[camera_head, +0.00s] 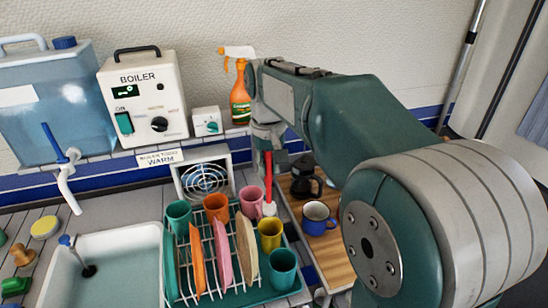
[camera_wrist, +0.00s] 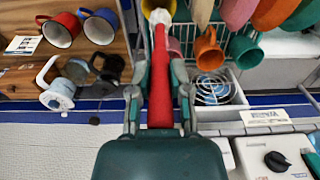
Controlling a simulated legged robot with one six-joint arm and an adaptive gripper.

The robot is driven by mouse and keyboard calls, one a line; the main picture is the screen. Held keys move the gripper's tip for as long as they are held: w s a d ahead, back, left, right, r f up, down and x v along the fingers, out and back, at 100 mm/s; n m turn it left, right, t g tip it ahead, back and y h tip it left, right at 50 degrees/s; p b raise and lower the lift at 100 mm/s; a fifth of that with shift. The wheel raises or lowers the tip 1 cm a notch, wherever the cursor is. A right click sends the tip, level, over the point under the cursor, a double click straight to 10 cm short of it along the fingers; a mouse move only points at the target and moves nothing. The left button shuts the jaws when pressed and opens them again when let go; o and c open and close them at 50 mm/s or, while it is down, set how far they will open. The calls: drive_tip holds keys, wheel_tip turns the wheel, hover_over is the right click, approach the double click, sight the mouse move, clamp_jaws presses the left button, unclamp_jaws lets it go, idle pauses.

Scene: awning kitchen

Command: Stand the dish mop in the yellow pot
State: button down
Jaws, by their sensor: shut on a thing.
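The dish mop has a red handle (camera_head: 268,178) and a white head (camera_head: 269,209). My gripper (camera_wrist: 160,82) is shut on the red handle, which also shows in the wrist view (camera_wrist: 161,70). The mop hangs roughly upright, head down. The yellow pot (camera_head: 270,234) stands at the right side of the dish rack. In the head view the mop head is just above and behind the pot's rim. In the wrist view the mop head overlaps the yellow pot (camera_wrist: 150,5). I cannot tell whether the head is inside the rim.
The green dish rack (camera_head: 240,298) holds upright plates and several cups, with a pink cup (camera_head: 250,201) and a teal cup (camera_head: 282,268) near the pot. A wooden board (camera_head: 335,262) at right bears a blue mug (camera_head: 318,220) and a dark coffee pot (camera_head: 304,178). The sink (camera_head: 120,270) is left.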

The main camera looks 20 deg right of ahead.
sight(270, 203)
drive_tip(key=f, duration=0.3)
drive_tip(key=shift+d, duration=0.3)
drive_tip(key=shift+d+f, duration=0.2)
drive_tip(key=shift+f, duration=0.4)
drive_tip(key=shift+a+f, duration=0.75)
drive_tip(key=shift+f, duration=0.35)
drive_tip(key=shift+d+f, duration=0.25)
drive_tip(key=shift+f, duration=0.35)
drive_tip(key=shift+d+f, duration=0.25)
drive_tip(key=shift+f, duration=0.8)
drive_tip(key=shift+a+f, duration=0.25)
drive_tip(key=shift+a, duration=0.05)
drive_tip(key=shift+d, duration=0.1)
